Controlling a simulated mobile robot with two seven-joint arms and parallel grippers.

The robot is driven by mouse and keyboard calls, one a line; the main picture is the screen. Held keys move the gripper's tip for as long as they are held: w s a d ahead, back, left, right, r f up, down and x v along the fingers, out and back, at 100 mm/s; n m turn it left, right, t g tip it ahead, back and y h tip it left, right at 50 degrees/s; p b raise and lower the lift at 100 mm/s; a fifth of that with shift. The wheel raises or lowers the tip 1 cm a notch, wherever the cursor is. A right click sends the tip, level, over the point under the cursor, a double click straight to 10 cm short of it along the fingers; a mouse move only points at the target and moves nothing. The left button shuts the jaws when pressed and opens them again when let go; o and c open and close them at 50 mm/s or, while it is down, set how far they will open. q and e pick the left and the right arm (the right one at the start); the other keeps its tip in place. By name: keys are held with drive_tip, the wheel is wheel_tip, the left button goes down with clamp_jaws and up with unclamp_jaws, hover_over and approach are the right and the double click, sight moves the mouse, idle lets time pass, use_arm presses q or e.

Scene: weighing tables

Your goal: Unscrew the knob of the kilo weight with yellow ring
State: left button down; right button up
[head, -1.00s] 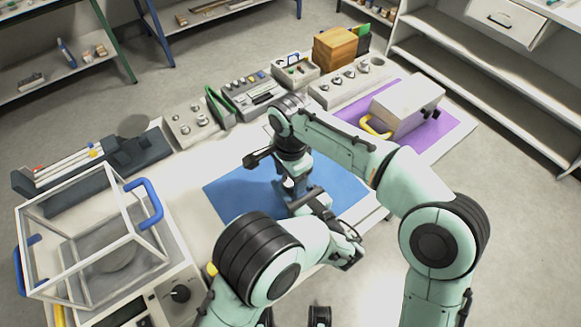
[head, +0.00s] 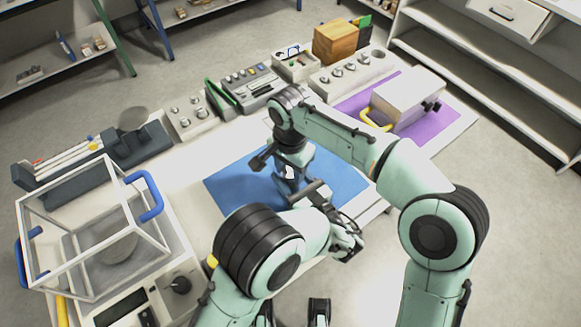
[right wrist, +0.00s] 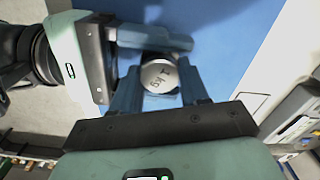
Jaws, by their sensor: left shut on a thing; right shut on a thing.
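The weight (right wrist: 160,76) shows in the right wrist view as a round silver top with dark lettering that includes "KG". Its sides and any yellow ring are hidden by the fingers. My right gripper (right wrist: 160,68) points down at it, with a blue finger on either side, shut on its top part, the knob. My left gripper (right wrist: 152,62) comes in from the left and is shut on the weight; one finger passes along its far side. In the head view my right gripper (head: 289,182) and left gripper (head: 303,193) meet over the blue mat (head: 232,190), and the weight is hidden.
A glass-sided balance (head: 90,225) stands at left. Blocks with several silver weights (head: 190,117) line the table's back edge. A grey box with a yellow handle (head: 408,98) sits on the purple mat (head: 440,118) at right. The blue mat's left part is clear.

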drive_tip(key=o, duration=1.2)
drive_tip(key=shift+c, duration=0.2)
drive_tip(key=shift+r, duration=2.25)
drive_tip(key=shift+c, duration=0.5)
drive_tip(key=shift+a+r+m, duration=0.15)
drive_tip(key=shift+r+m, duration=1.4)
drive_tip(key=shift+m, duration=0.05)
drive_tip(key=shift+f, duration=3.85)
